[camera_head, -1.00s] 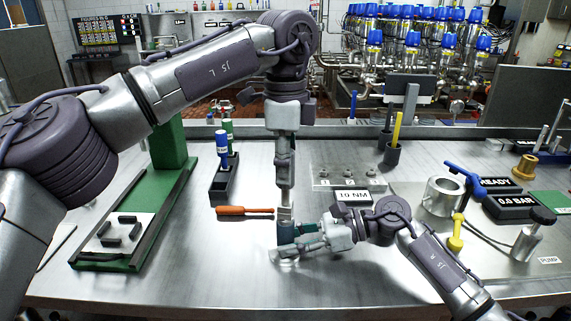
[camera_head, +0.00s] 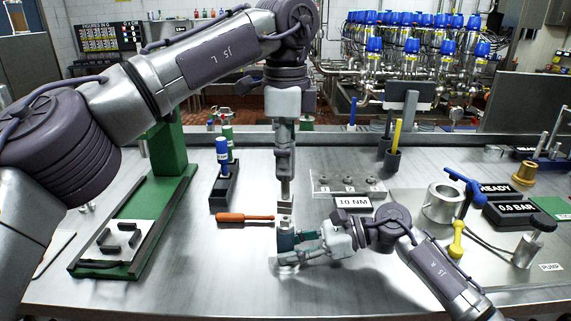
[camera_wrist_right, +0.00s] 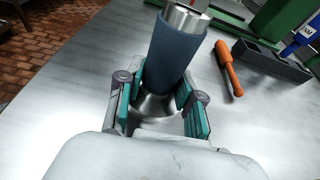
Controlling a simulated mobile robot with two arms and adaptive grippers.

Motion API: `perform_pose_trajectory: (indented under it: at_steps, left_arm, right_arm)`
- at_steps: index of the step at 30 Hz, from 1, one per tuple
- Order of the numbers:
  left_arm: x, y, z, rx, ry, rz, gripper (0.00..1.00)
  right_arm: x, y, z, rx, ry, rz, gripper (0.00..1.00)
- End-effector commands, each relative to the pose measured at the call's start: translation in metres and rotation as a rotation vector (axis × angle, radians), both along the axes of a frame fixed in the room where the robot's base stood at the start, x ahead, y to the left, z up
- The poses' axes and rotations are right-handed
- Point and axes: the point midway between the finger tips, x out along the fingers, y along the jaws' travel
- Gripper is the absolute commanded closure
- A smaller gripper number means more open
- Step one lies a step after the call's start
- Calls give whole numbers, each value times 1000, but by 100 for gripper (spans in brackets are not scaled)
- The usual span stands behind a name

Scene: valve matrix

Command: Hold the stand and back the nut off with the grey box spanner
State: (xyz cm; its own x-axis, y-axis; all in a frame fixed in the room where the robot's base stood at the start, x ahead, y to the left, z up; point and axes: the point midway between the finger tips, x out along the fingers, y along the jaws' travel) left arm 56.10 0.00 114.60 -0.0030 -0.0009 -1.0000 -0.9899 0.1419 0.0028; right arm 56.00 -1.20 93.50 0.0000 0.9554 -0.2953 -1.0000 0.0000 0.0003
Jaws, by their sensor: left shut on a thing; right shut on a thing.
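The stand is a dark blue-grey upright cylinder with a bare metal top (camera_wrist_right: 168,55); it also shows in the head view (camera_head: 286,241). My right gripper (camera_head: 290,248) is low over the bench and shut around the stand, with its teal finger pads on either side in the wrist view (camera_wrist_right: 158,98). My left gripper (camera_head: 285,190) points straight down above the stand. It is shut on the grey box spanner (camera_head: 285,209), of which only a short grey piece shows below the fingers. The nut cannot be made out, nor whether the spanner touches it.
An orange-handled tool (camera_head: 245,217) lies left of the stand, near a black holder (camera_head: 225,190) with blue and green handled tools. A 10 NM display (camera_head: 353,203) stands behind right. A metal ring (camera_head: 441,203) and yellow valve handle (camera_head: 457,240) are further right. The front bench is clear.

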Motion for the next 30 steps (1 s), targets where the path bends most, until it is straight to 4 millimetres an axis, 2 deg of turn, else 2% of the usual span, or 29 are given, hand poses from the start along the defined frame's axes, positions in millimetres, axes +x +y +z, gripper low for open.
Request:
perform_pose_trajectory:
  at_steps: [13, 29, 30]
  left_arm:
    - [0, 0, 27, 0, -2, 0, 100]
    - [0, 0, 29, 0, -1, -1, 100]
    - [0, 0, 29, 0, -1, -1, 100]
  right_arm:
    - [0, 0, 0, -1, 0, 1, 83]
    - [0, 0, 0, -1, 0, 1, 83]
    - [0, 0, 0, -1, 0, 1, 62]
